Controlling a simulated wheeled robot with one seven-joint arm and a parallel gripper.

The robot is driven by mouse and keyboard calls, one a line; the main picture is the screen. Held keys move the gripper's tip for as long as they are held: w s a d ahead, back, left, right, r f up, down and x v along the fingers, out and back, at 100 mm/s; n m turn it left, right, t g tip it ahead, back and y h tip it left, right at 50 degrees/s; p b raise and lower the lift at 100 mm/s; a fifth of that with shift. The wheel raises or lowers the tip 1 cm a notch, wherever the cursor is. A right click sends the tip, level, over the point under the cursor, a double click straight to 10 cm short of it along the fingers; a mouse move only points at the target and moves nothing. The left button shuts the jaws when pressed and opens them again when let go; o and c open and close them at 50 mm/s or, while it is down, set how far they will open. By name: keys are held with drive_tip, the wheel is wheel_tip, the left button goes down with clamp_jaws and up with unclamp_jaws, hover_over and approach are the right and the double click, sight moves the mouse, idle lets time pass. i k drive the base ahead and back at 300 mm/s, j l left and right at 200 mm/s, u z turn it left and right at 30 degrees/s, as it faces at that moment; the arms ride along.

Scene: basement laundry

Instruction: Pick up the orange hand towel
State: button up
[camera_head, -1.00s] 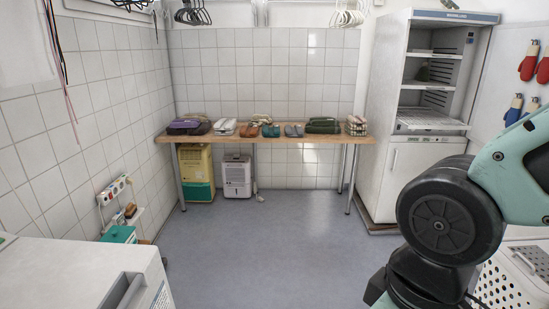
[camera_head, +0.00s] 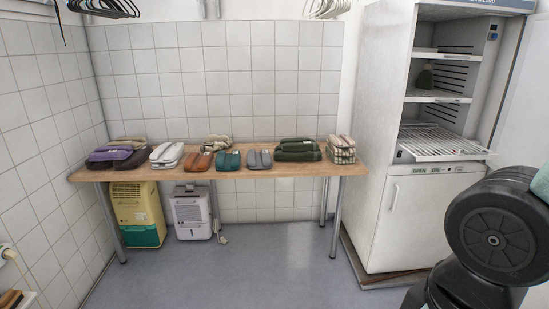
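A wooden table (camera_head: 300,170) stands against the tiled back wall with several folded cloth-like items in a row. The orange-brown item (camera_head: 198,161) lies near the front edge, left of centre, and looks like the orange hand towel. A white item (camera_head: 166,155) is to its left and a teal item (camera_head: 229,160) is close on its right. A beige patterned item (camera_head: 216,142) lies behind it. My gripper is out of view; only a dark joint of my arm shows at the lower right, well apart from the table.
Purple and dark items (camera_head: 115,153) lie at the table's left end; grey (camera_head: 259,159), green (camera_head: 298,150) and plaid (camera_head: 341,149) items lie further right. A yellow-green unit (camera_head: 137,207) and a white unit (camera_head: 191,213) stand underneath. An open fridge (camera_head: 398,215) stands right. The floor in front is clear.

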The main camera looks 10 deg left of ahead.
sight(194, 162)
drive_tip(key=i+j+u, duration=0.1)
drive_tip(key=i+u, duration=0.2)
drive_tip(key=i, duration=0.35)
drive_tip(key=i+l+u, duration=0.1)
drive_tip(key=i+u, duration=0.15)
drive_tip(key=i, duration=0.4)
drive_tip(key=i+l+u, duration=0.3)
drive_tip(key=i, duration=0.35)
drive_tip(key=i+u, duration=0.4)
drive_tip(key=i+l+u, duration=0.4)
drive_tip(key=i, duration=0.2)
drive_tip(key=i+l+u, duration=0.25)
drive_tip(key=i+u, duration=0.15)
drive_tip(key=i, duration=0.1)
